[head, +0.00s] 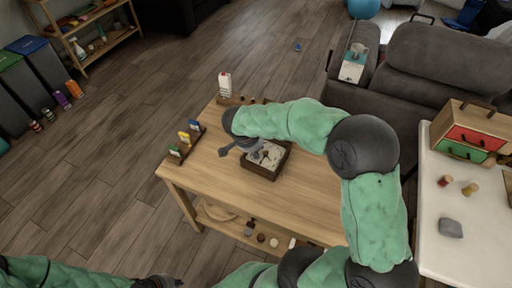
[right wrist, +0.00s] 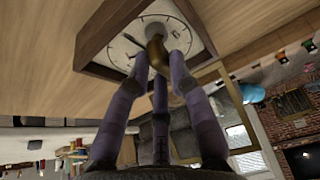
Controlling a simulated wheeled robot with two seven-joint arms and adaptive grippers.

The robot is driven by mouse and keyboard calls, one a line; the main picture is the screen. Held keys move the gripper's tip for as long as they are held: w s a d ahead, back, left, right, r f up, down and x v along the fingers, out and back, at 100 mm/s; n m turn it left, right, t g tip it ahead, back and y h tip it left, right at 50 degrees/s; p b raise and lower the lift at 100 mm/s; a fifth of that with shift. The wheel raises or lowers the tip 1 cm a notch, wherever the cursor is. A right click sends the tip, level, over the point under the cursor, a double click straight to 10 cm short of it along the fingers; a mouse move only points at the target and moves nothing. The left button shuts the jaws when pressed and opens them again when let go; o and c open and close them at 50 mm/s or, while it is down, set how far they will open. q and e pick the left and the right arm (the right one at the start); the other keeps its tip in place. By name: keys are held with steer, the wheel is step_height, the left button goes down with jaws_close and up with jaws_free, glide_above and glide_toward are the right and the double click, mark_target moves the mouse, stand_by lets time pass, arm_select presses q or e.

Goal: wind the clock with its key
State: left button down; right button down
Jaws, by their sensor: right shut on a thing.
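The clock (head: 270,154) lies face up on the wooden table, a white dial in a dark brown square frame. In the right wrist view its dial (right wrist: 124,48) shows dark marks and a dark hand. A brass-coloured key (right wrist: 155,48) stands at the dial; whether it is seated in a hole is hidden. My right gripper (right wrist: 158,66) is shut on the key, its fingers around it close above the dial. In the head view my right gripper (head: 245,152) is over the left part of the clock. My left gripper (head: 158,283) is at the bottom edge, mostly cut off, away from the table.
The table (head: 300,205) has small coloured items in a rack (head: 187,139) at its left edge and a white block (head: 225,85) at the back. A white counter (head: 440,245) with a drawer box (head: 470,130) stands right. A grey sofa (head: 430,85) is behind. The table's front is clear.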

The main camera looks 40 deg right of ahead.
steer(key=shift+m, duration=0.4)
steer(key=shift+n, duration=0.8)
steer(key=shift+r, duration=0.15)
steer(key=shift+r+p, duration=1.2)
steer(key=shift+r, duration=1.15)
